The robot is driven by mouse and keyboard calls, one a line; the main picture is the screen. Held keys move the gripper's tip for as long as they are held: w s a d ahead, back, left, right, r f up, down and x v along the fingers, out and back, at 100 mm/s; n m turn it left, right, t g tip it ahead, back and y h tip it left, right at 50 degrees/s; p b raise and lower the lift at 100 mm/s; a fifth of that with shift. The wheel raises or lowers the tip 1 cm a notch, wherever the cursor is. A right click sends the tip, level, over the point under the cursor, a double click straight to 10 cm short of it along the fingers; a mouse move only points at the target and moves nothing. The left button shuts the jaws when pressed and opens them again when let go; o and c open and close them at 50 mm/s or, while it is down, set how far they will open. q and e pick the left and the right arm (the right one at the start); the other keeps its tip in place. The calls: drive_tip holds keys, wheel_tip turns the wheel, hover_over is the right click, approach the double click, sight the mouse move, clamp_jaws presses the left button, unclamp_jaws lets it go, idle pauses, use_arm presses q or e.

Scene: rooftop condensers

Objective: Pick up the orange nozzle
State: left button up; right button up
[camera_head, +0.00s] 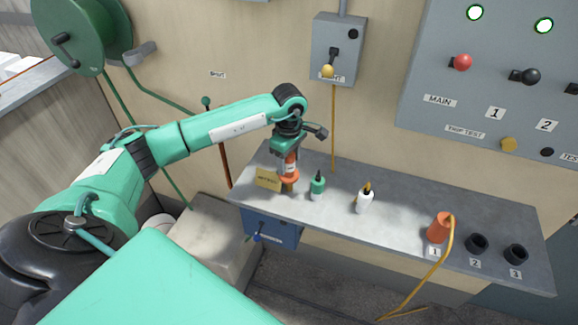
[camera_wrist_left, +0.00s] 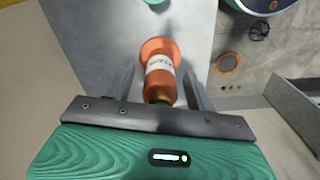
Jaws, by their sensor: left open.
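The orange nozzle (camera_head: 290,166) with a white label band stands upright near the left end of the grey shelf (camera_head: 400,205). My left gripper (camera_head: 290,152) is over it from above, with the jaws open. In the left wrist view the nozzle (camera_wrist_left: 160,65) lies between the two fingers (camera_wrist_left: 160,84), a finger on each side, with a visible gap at least on the left. The gripper hides the nozzle's top in the head view. My right gripper is not in view.
A yellow card (camera_head: 268,178) stands left of the nozzle. A green bottle (camera_head: 317,187) and a white bottle (camera_head: 364,203) stand to its right. Farther right are an orange holder (camera_head: 438,228) with a hose and black cups (camera_head: 477,243). A wall is behind the shelf.

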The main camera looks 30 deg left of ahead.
use_arm(q)
drive_tip(key=shift+f, duration=1.2)
clamp_jaws()
drive_tip(key=shift+r, duration=0.1)
